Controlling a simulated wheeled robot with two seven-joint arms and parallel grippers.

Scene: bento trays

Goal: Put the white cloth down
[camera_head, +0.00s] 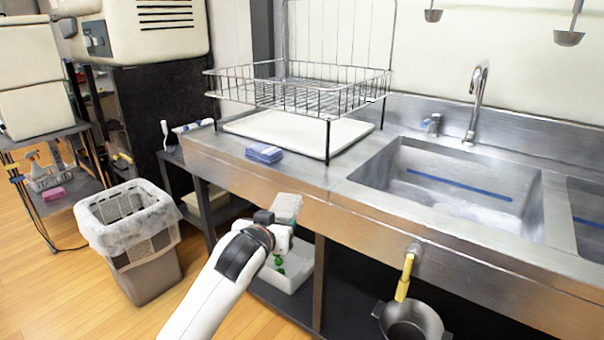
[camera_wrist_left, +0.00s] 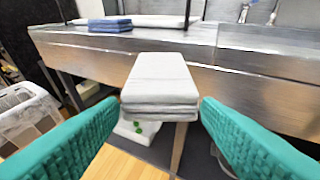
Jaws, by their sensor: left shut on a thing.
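The white cloth (camera_wrist_left: 160,82) is a folded, layered pale grey-white stack, seen between my left gripper's green fingers in the left wrist view. In the head view the white cloth (camera_head: 286,208) is at the tip of my left arm, in front of the counter's front edge. My left gripper (camera_wrist_left: 160,115) is shut on the cloth and holds it. In the head view my left gripper (camera_head: 278,220) is partly hidden by its own wrist. My right gripper is not in view.
A folded blue cloth (camera_head: 264,153) lies on the steel counter (camera_head: 310,180). A wire rack (camera_head: 300,95) stands over a white board (camera_head: 290,130). The sink (camera_head: 450,185) is to the right. A lined bin (camera_head: 130,235) stands left; a pot (camera_head: 412,320) is below.

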